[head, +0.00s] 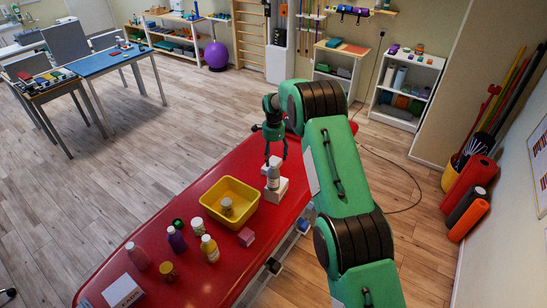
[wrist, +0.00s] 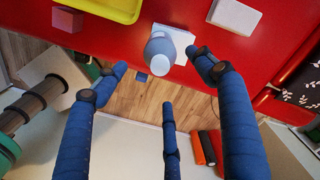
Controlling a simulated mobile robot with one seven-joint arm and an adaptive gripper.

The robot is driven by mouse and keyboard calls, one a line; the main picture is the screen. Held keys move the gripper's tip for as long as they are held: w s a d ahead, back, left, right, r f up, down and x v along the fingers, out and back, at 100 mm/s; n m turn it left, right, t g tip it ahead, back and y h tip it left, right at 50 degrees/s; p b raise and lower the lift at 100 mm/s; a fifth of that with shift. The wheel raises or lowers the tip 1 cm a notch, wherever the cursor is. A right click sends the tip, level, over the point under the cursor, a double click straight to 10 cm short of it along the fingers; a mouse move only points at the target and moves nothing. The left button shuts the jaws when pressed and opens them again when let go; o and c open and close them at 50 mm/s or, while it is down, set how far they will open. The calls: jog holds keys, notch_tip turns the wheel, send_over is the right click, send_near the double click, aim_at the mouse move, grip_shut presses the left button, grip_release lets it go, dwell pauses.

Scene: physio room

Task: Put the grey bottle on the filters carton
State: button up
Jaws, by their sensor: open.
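The grey bottle (head: 273,178) stands upright on a small white carton (head: 281,193) on the red table. I take this carton to be the filters carton; its label cannot be read here. In the wrist view the bottle (wrist: 160,53) shows with the pale carton (wrist: 181,37) behind and under it. My gripper (head: 276,156) is open just above the bottle in the head view. In the wrist view its fingertips (wrist: 158,66) are spread on either side of the bottle, with visible gaps. The bottle's base is partly hidden in the wrist view.
A yellow bin (head: 246,211) holding a small jar (head: 227,206) stands left of the carton. Another white box (head: 275,161) lies behind the bottle. A pink block (head: 246,237), several bottles and a caps box (head: 122,291) occupy the near end of the red table (head: 205,277).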

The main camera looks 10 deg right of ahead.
dwell(0.4)
jog(key=s+r+n, duration=0.1)
jog(key=s+r, duration=0.2)
jog(key=r, duration=0.4)
jog(key=s+r+n+t, duration=0.1)
jog(key=s+r, duration=0.2)
jog(key=r, duration=0.4)
jog(key=s+r+n, duration=0.1)
jog(key=s+r, duration=0.1)
jog(key=r, duration=0.5)
jog(key=s+d+r+n+t, duration=0.15)
jog(key=s+r+n, duration=0.25)
jog(key=s+r, duration=1.25)
jog(key=s+r+n+t, duration=0.1)
jog(key=s+r+n, duration=0.15)
jog(key=s, duration=0.75)
jog(key=s+r+n+t, duration=0.1)
jog(key=s+r, duration=0.3)
jog(key=s, duration=0.6)
jog(key=s+f+n, duration=0.2)
jog(key=s, duration=0.7)
jog(key=s+f+n+t, duration=0.1)
jog(key=s+f+n, duration=0.1)
jog(key=s, duration=0.8)
jog(key=shift+d, duration=0.3)
jog(key=shift+f, duration=0.1)
